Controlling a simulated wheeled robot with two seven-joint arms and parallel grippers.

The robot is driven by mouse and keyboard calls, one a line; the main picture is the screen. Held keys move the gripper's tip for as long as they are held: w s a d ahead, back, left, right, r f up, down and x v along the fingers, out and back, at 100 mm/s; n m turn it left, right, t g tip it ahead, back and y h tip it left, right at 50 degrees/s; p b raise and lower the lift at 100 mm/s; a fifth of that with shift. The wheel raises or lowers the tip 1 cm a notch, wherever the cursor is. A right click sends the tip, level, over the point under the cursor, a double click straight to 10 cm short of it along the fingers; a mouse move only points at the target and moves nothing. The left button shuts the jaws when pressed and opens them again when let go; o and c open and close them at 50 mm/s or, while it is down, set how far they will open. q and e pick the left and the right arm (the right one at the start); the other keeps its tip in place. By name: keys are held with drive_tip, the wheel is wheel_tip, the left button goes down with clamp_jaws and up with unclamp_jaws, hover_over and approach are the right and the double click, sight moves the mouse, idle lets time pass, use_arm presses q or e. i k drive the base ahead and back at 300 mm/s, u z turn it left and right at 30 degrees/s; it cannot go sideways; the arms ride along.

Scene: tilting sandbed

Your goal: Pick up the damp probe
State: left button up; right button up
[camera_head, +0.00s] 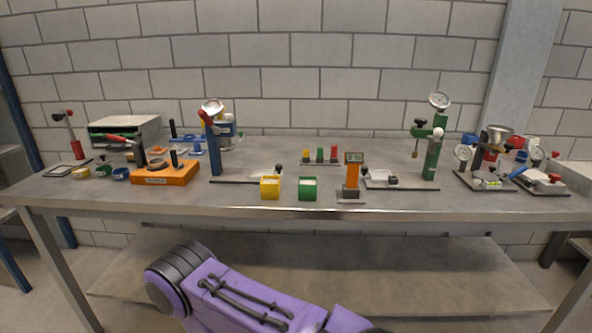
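I cannot tell for certain which thing is the damp probe. An upright orange device (352,177) with a small display at its top stands near the table's front edge, right of centre, on a small grey base. No gripper touches it. Neither of my grippers shows in the head view. A purple link of my own arm crosses the bottom of the view, below the table's front edge.
A yellow box (270,187) and a green box (308,189) stand left of the orange device. A blue press with a gauge (212,140) and a green gauge stand (433,155) rise behind. An orange block (166,174) sits left. The grey table (240,199) has clear front strips.

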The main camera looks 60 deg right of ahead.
sight(353, 160)
drive_tip(key=u, duration=0.15)
drive_tip(key=k, duration=0.8)
drive_tip(key=z, duration=1.35)
